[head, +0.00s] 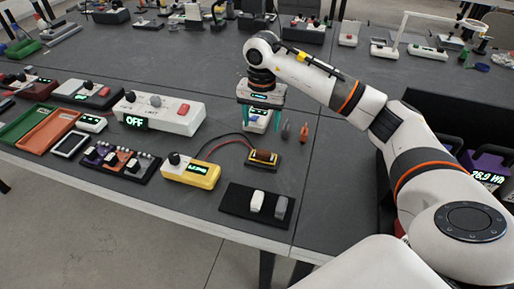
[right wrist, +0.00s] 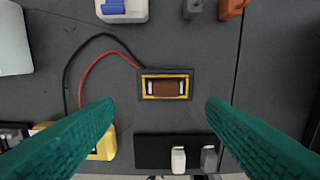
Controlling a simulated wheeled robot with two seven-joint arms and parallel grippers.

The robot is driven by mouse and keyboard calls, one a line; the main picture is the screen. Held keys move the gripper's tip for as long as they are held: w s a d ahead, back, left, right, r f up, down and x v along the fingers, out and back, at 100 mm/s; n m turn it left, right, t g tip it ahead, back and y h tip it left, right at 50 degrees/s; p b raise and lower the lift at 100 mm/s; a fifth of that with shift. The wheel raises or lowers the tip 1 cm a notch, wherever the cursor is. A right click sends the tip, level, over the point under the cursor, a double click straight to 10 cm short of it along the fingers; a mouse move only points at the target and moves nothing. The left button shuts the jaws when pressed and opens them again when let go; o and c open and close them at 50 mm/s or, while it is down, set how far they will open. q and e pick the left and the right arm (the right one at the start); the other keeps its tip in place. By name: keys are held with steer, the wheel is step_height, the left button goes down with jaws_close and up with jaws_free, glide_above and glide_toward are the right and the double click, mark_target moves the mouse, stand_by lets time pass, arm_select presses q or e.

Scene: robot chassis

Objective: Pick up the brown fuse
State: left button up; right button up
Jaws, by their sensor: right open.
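The brown fuse (head: 263,155) sits in a small black holder with a yellow frame (right wrist: 143,87) on the dark table. In the right wrist view the fuse (right wrist: 168,88) lies crosswise near the middle, between two pale end clips. My right gripper (head: 260,121) has teal fingers and is open and empty above the table, behind the holder in the head view. In the right wrist view its fingers (right wrist: 160,103) are spread wide to either side below the holder, not touching the fuse. My left gripper is not in view.
Red and black wires run from the holder to a yellow meter (head: 190,171). A black board (head: 235,197) with a white and a grey piece lies in front. Small grey (head: 285,131) and orange (head: 304,133) pieces stand behind. A white box reading OFF (head: 160,113) is left.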

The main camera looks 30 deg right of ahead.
mark_target(263, 151)
steer(key=f, duration=0.2)
steer(key=s+f, duration=0.1)
steer(key=f, duration=0.1)
steer(key=shift+f+p, duration=0.25)
steer(key=shift+p, duration=0.05)
step_height(263, 151, down, 5)
steer(key=shift+s+p, duration=0.15)
steer(key=shift+p, duration=0.4)
steer(key=shift+f, duration=0.2)
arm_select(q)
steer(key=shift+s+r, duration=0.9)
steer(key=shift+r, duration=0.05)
arm_select(e)
steer(key=c, duration=0.4)
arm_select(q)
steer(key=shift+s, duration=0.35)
arm_select(e)
steer(key=c, duration=0.8)
steer(key=shift+o, duration=0.2)
